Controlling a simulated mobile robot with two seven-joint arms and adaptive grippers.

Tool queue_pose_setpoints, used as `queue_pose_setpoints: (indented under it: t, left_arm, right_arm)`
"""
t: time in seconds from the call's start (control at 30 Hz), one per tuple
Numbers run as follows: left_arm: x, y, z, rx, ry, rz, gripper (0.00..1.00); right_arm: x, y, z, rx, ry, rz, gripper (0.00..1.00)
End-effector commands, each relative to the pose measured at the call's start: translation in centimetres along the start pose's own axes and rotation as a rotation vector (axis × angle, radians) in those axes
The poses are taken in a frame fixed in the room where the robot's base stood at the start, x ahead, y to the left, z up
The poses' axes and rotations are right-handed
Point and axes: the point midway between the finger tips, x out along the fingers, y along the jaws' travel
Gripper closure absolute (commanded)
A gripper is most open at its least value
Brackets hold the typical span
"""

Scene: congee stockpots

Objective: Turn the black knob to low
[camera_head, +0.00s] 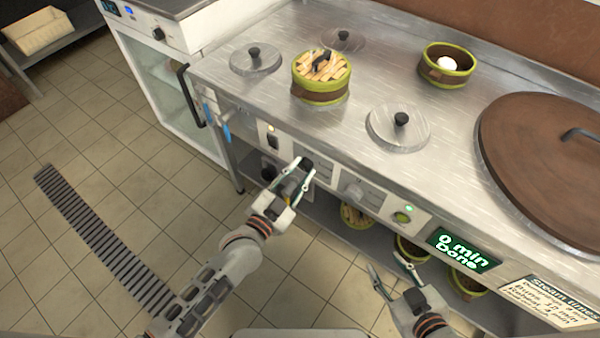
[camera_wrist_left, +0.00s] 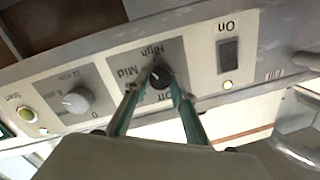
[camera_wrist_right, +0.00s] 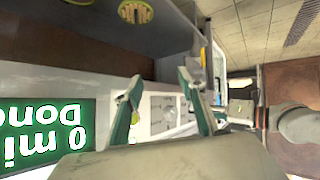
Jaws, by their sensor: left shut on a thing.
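The black knob (camera_wrist_left: 160,79) is on the front panel of the steel steamer counter, between the fingertips of my left gripper (camera_wrist_left: 159,80). My left gripper is shut on it. High and Mid labels show beside the knob, upside down in the left wrist view. The Off label is partly covered and no Low label is readable. Which way the knob points is too small to tell. In the head view my left gripper (camera_head: 303,167) reaches the panel from the front. My right gripper (camera_head: 386,262) is open and empty, in front of the counter at lower right.
An On switch (camera_wrist_left: 229,53) and a white timer knob (camera_wrist_left: 77,100) flank the black knob. A green display (camera_head: 463,250) reads "0 min Done". Steamer baskets (camera_head: 322,95) and lids (camera_head: 398,133) stand on the counter. More baskets sit on the shelf below.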

Motion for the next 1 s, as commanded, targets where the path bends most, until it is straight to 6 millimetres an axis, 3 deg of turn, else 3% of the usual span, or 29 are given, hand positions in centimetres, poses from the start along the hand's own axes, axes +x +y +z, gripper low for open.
queue_pose_setpoints:
  t: [0.63,1.0]
  left_arm:
    - [0.1,-0.3,-0.3,-0.609,-0.032,0.053,0.97]
    - [0.1,-0.3,-0.1,-0.962,-0.053,0.083,0.97]
  right_arm:
    - [-1.0,0.2,1.4,0.012,-0.047,0.013,0.60]
    - [-0.9,0.4,0.9,0.012,-0.038,0.013,0.60]
